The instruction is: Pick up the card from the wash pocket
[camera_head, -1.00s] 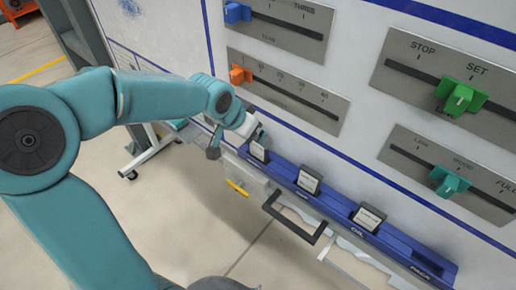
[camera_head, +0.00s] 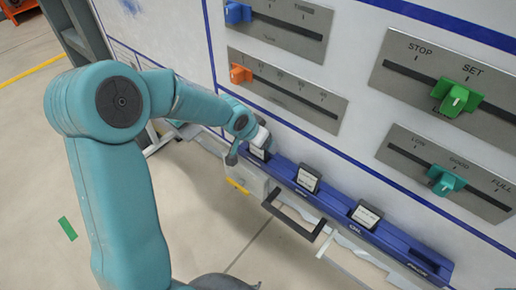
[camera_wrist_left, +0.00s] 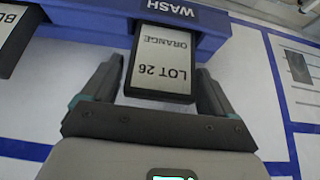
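The card (camera_wrist_left: 160,62) reads "LOT 26 ORANGE" in the left wrist view and sits in the pocket of the blue rail marked WASH (camera_wrist_left: 178,10). It is pale with a dark edge. In the head view it is the leftmost card (camera_head: 258,153), partly covered by my gripper. My left gripper (camera_wrist_left: 160,75) is open, with one finger on each side of the card. Narrow gaps seem to show between fingers and card, but contact is hard to judge. In the head view, my left gripper (camera_head: 249,148) is at the rail's left end. My right gripper is not in view.
Two more cards stand in the rail, a middle one (camera_head: 308,178) and a right one (camera_head: 366,215). The rail's right end pocket (camera_head: 425,262) looks empty. A black handle (camera_head: 292,222) juts out below the rail. Slider panels (camera_head: 287,88) are on the wall above.

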